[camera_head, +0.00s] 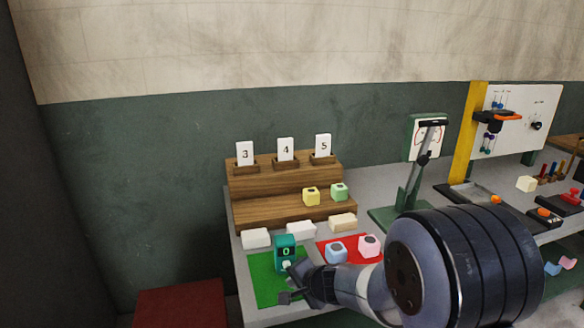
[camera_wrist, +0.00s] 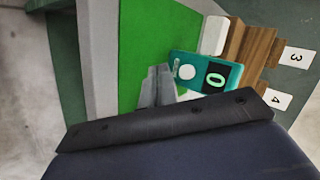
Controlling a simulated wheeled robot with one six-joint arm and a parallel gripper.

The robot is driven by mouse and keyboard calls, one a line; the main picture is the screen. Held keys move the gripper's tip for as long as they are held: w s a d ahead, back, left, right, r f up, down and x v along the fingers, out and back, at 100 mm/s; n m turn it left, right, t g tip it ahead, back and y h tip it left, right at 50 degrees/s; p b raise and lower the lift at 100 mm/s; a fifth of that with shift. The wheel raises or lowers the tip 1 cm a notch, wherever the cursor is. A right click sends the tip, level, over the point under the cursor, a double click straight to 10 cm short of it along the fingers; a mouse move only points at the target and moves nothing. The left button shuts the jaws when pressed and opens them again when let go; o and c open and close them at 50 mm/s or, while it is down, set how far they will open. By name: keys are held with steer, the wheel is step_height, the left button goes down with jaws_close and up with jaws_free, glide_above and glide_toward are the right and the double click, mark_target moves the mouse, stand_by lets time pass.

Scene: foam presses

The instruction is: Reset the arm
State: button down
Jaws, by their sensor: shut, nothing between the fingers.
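My arm reaches in from the lower right of the head view. My gripper (camera_head: 287,282) is over the green mat (camera_head: 262,288), close to a teal device (camera_head: 285,243) with a dark display reading 0 and a white round button. In the wrist view the grey fingers of my gripper (camera_wrist: 158,85) are together with nothing between them. The teal device (camera_wrist: 178,61) stands just beside them there, and the green mat (camera_wrist: 140,38) lies behind. I cannot tell whether the fingers touch the device.
A wooden stepped stand (camera_head: 250,184) holds cards 3, 4 and 5, a yellow block (camera_head: 311,196) and a green block (camera_head: 339,191). White blocks lie before it. A red mat (camera_head: 328,258) holds blue and pink blocks. A green press (camera_head: 412,190) stands behind my arm.

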steer(key=shift+s+r+p, duration=0.15)
steer(key=shift+s+p, duration=0.05)
steer(key=shift+p, duration=0.75)
steer(key=shift+s+d+b, duration=0.2)
steer(key=shift+s+b, duration=0.4)
steer(key=shift+s, duration=0.4)
steer(key=shift+s+d+b, duration=0.25)
steer(key=shift+s+b, duration=0.35)
steer(key=shift+s, duration=0.4)
steer(key=shift+s+d+b, duration=0.2)
steer(key=shift+s+b, duration=0.4)
steer(key=shift+s, duration=0.4)
steer(key=shift+w, duration=0.1)
steer(key=w, duration=0.2)
steer(key=w+a+p, duration=0.1)
steer(key=w, duration=0.1)
steer(key=w+p, duration=0.1)
steer(key=w, duration=0.1)
steer(key=shift+a+f, duration=0.15)
steer(key=shift+f, duration=0.15)
steer(key=shift+b, duration=0.5)
